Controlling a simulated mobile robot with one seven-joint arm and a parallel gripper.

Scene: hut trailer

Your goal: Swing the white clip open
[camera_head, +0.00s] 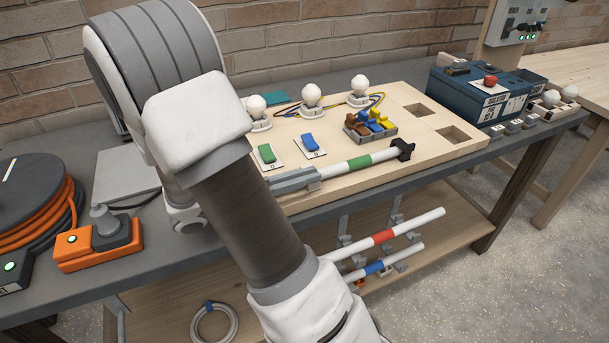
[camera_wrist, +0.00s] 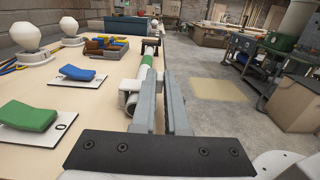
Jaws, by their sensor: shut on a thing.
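A white tube with a green band (camera_head: 360,162) lies along the front edge of the light wooden board. A black clip (camera_head: 403,149) sits at its right end. The white clip (camera_wrist: 130,92) is around the tube's near end in the wrist view, right beside my left finger. My gripper (camera_head: 308,176) reaches in low from the left along the tube's line. Its grey fingers (camera_wrist: 166,75) are close together and shut on the white clip; the gripped part is mostly hidden by the fingers. I cannot tell how far the clip is swung.
Green (camera_head: 267,153) and blue (camera_head: 310,142) switches stand behind the tube, with several white bulbs (camera_head: 312,95) farther back. A small tray (camera_head: 370,131) holds coloured connectors. A blue box with a red button (camera_head: 490,80) is at right. Tubes with red (camera_head: 383,237) and blue bands hang below.

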